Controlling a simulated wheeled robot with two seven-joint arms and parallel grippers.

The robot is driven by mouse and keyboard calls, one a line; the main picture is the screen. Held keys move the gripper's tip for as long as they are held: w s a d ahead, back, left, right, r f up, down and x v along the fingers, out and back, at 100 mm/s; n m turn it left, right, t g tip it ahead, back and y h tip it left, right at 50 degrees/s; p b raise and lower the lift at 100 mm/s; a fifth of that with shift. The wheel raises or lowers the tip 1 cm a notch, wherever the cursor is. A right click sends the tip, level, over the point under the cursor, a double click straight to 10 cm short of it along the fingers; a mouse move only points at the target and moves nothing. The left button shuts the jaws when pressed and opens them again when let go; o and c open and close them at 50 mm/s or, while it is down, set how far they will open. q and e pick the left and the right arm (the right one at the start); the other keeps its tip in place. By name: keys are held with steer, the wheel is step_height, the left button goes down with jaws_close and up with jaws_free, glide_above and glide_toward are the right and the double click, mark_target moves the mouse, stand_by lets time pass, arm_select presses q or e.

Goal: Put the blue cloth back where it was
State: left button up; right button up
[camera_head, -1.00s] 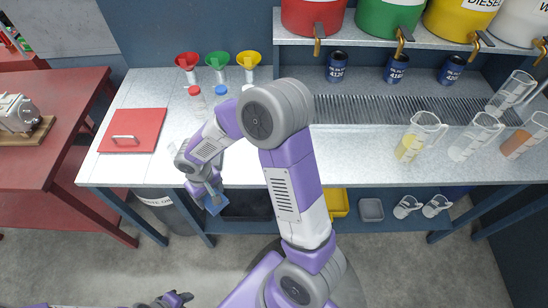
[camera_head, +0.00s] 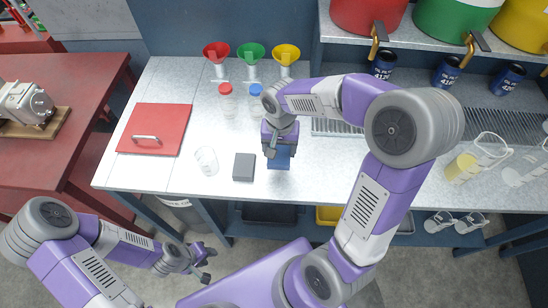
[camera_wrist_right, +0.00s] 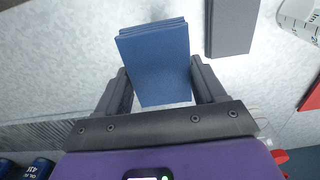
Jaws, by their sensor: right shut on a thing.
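Whether the cloth touches the bench is unclear. My left gripper (camera_head: 206,265) is low in front of the bench, empty, with its fingers apart.
A red lid-like panel (camera_head: 155,129) lies further left. Capped bottles (camera_head: 226,98) and coloured funnels (camera_head: 251,53) are behind. A ridged drain grate (camera_head: 337,127) is to the right.

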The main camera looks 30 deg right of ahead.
mark_target(280, 151)
steer(key=f, duration=0.3)
steer(key=shift+s+f+b, duration=0.25)
steer(key=shift+s+b, duration=0.05)
step_height(280, 151, down, 4)
steer(key=shift+f+b, duration=0.2)
steer(key=shift+b, duration=0.45)
steer(key=shift+w, duration=0.1)
steer(key=shift+f, duration=0.1)
steer(key=o, duration=1)
